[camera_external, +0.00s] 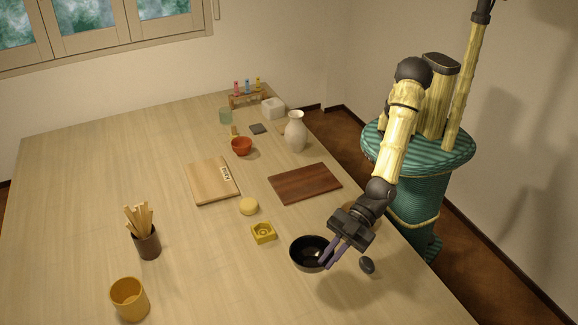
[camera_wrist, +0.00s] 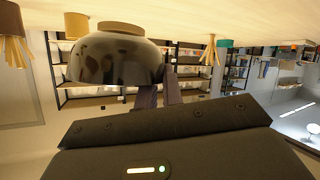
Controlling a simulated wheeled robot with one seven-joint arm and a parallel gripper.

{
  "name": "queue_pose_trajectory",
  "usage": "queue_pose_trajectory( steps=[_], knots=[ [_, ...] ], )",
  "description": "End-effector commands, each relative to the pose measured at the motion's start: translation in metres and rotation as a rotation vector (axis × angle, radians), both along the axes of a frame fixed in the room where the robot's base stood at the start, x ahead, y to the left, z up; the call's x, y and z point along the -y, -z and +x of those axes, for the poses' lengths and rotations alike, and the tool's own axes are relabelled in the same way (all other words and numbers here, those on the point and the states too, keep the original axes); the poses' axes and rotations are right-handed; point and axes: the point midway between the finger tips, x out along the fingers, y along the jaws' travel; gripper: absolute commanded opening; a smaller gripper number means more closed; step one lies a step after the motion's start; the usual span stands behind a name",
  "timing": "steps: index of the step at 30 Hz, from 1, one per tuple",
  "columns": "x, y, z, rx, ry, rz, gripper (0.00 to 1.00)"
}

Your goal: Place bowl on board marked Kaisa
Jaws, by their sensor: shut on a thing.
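My gripper (camera_external: 335,254) is shut on the rim of a black bowl (camera_external: 308,252), at the bowl's right side, near the table's right edge. The bowl is upright. The wrist view is upside down and shows the bowl (camera_wrist: 115,58) with its glossy dark side against the fingers (camera_wrist: 158,95). I cannot tell how high it is above the table. A light wooden board (camera_external: 207,183) lies further back left, bare, with a white label (camera_external: 226,173) whose dark lettering is too small to read surely. A dark red-brown board (camera_external: 305,184) lies bare to its right, with no label visible.
A yellow dish (camera_external: 263,232) and a round pale-yellow thing (camera_external: 248,206) lie between bowl and light board. An orange bowl (camera_external: 241,146) and white vase (camera_external: 295,132) stand behind the boards.

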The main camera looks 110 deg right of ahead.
Motion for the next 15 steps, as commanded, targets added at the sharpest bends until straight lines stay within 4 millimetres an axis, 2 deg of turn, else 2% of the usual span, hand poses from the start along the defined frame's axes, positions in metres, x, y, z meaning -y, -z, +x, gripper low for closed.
queue_pose_trajectory(
  steps=[1, 6, 15],
  knots=[
    [0.017, -0.003, 0.016, 0.0, 0.007, -0.001, 0.0],
    [0.063, -0.006, 0.056, -0.004, 0.008, -0.004, 0.0],
    [0.153, -0.008, 0.108, -0.008, 0.009, -0.011, 0.0]
  ],
)
